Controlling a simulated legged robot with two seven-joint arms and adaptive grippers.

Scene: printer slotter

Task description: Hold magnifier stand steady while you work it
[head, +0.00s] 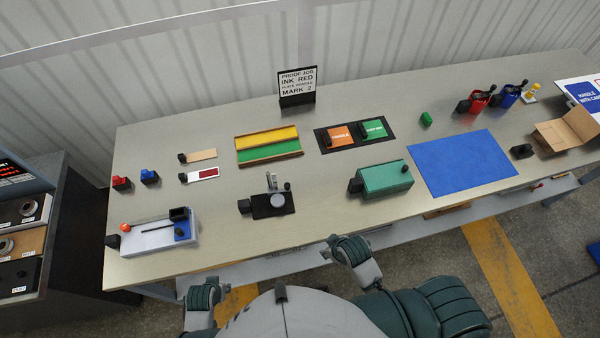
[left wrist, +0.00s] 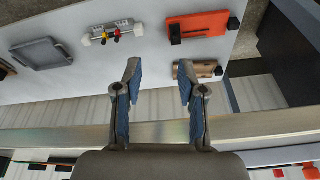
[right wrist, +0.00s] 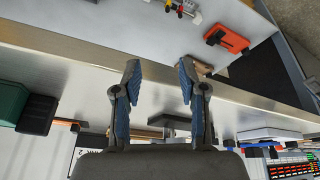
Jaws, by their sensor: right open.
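The magnifier stand (head: 268,205) is a small black base with a round pale lens, a short upright post and a black knob at its left end. It stands upright near the front edge of the table, left of the green box, with nothing touching it. My left gripper (left wrist: 158,72) is open and empty in the left wrist view, with the table edge close by. My right gripper (right wrist: 157,72) is open and empty in the right wrist view, also by the table edge. In the head view my forearms are below the front edge, and the fingers cannot be made out.
The green box (head: 386,180) stands right of the stand, and a white device (head: 150,238) with a red ball stands left. Behind are a yellow-green tray (head: 268,132) and a sign (head: 297,86). A blue mat (head: 462,163) lies right. A lower shelf (left wrist: 130,70) holds several items.

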